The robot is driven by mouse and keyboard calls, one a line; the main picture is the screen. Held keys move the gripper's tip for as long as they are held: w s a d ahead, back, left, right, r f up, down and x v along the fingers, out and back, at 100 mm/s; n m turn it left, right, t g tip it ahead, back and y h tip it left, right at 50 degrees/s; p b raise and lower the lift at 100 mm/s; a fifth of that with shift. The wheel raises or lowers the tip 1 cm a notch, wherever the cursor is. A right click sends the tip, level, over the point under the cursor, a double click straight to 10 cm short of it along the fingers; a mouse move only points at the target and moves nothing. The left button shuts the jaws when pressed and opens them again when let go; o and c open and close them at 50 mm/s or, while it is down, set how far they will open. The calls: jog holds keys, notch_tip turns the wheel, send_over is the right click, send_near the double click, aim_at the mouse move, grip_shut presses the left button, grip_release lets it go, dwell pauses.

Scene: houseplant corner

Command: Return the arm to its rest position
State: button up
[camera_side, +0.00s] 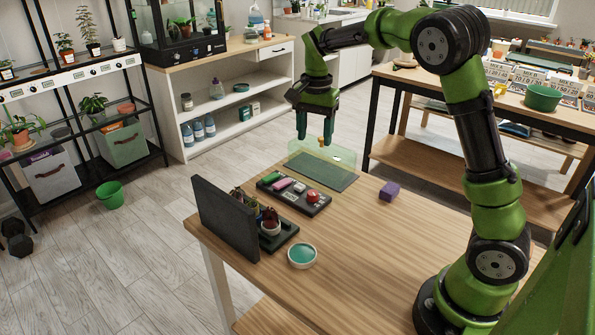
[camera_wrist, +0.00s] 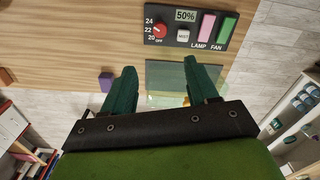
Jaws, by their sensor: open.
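My gripper (camera_side: 314,136) hangs fingers-down above the far end of the wooden table in the side view. Its two green fingers stand apart with nothing between them; they also show in the wrist view (camera_wrist: 160,72). A clear, green-edged cover (camera_side: 345,155) with a dark green mat (camera_side: 328,173) is below the gripper. A dark control panel (camera_side: 293,195) lies nearer on the table, apart from the gripper.
A purple block (camera_side: 389,191) lies right of the mat. An upright dark board (camera_side: 224,217), small potted plants (camera_side: 270,222) and a round teal dish (camera_side: 302,255) stand at the table's left. The table's right middle is clear. A second table (camera_side: 480,95) stands behind.

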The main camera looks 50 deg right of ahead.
dwell(0.3)
jog(key=s+a+r+n+t+y, duration=0.1)
jog(key=s+a+n, duration=0.4)
jog(key=s, duration=0.5)
jog(key=s+a+r+n+t+y, duration=0.1)
jog(key=s+a+r+n+t, duration=0.3)
jog(key=s+a+n+t, duration=0.2)
jog(key=s+a, duration=0.2)
jog(key=s, duration=0.1)
jog(key=shift+s+a, duration=0.3)
jog(key=shift+s, duration=0.05)
jog(key=shift+r, duration=0.1)
